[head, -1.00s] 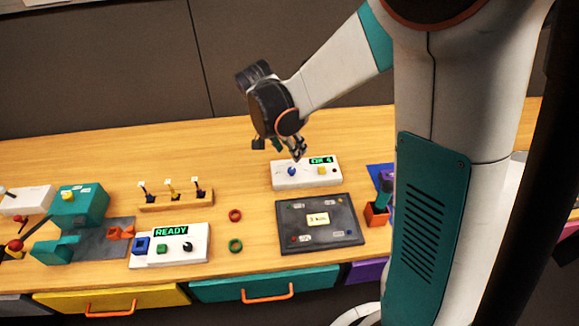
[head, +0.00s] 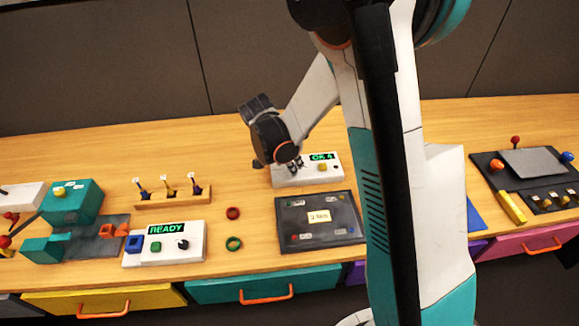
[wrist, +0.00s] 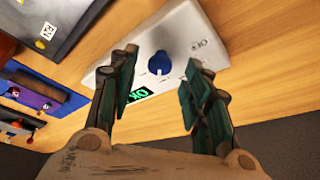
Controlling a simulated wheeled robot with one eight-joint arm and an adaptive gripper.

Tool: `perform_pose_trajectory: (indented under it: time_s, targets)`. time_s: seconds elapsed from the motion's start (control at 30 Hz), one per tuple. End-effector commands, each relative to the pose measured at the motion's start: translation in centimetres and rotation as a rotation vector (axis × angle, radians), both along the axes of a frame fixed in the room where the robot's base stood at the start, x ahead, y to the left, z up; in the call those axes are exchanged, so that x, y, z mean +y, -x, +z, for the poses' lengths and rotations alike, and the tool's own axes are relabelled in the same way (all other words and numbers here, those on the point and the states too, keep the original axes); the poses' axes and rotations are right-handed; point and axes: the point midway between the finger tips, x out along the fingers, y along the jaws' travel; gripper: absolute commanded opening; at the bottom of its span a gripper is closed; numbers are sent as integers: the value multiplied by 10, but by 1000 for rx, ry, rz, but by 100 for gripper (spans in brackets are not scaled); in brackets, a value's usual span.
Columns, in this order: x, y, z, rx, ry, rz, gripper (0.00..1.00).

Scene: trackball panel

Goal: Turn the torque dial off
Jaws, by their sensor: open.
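The white panel (head: 308,176) with a green display reading "OK 4" stands toward the back of the table, beyond the dark mat. It also shows in the wrist view (wrist: 190,20). Its blue dial (wrist: 158,64) sits between my two open fingers in the wrist view, with small markings around it. In the head view my gripper (head: 295,165) is at the panel's left part and hides the dial. My gripper (wrist: 160,70) is open and empty, with a finger on either side of the dial. I cannot tell whether the fingers touch it.
A dark mat (head: 290,235) with a "2 Nm" card lies in front of the panel. A white "READY" box (head: 190,255) with a black knob stands left. Bare table lies left of the panel.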

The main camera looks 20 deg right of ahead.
Motion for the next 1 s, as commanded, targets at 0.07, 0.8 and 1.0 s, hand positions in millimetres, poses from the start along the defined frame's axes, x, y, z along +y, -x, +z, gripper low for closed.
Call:
perform_pose_trajectory:
  time_s: [0.07, 0.8, 1.0]
  targets:
    - [-3, -2, -9, 0, 0, -1, 44]
    - [-6, -3, -15, 0, 0, 0, 0]
    - [-6, -2, -15, -1, 0, 17, 0]
